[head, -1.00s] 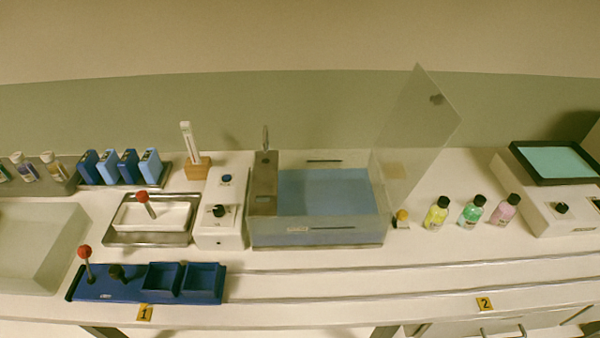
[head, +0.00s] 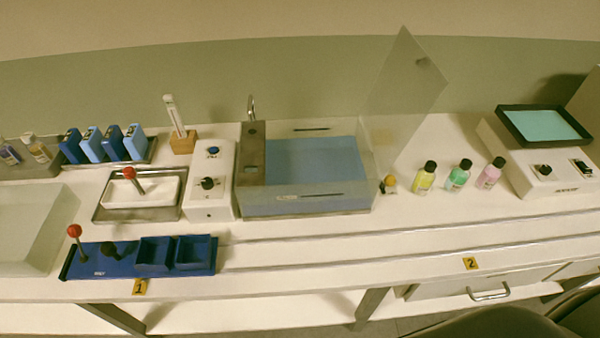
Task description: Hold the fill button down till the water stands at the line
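A clear tank (head: 365,200) stands mid-bench with pale blue water (head: 315,165) in it. A short dark line (head: 320,195) shows on its front wall and another (head: 311,128) at the back wall. I cannot tell exactly how the water surface stands against them. A white control box (head: 210,208) left of the tank carries a blue button (head: 213,150) and a black knob (head: 208,183). Nothing touches the button. A metal spout (head: 251,108) rises at the tank's back left. The clear lid (head: 405,95) stands raised at the right. Neither gripper is in view.
Yellow (head: 424,178), green (head: 459,176) and pink (head: 490,174) bottles stand right of the tank. A white device with a teal screen (head: 545,125) is farther right. A blue tray (head: 100,265) and a metal tray (head: 138,214) lie left.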

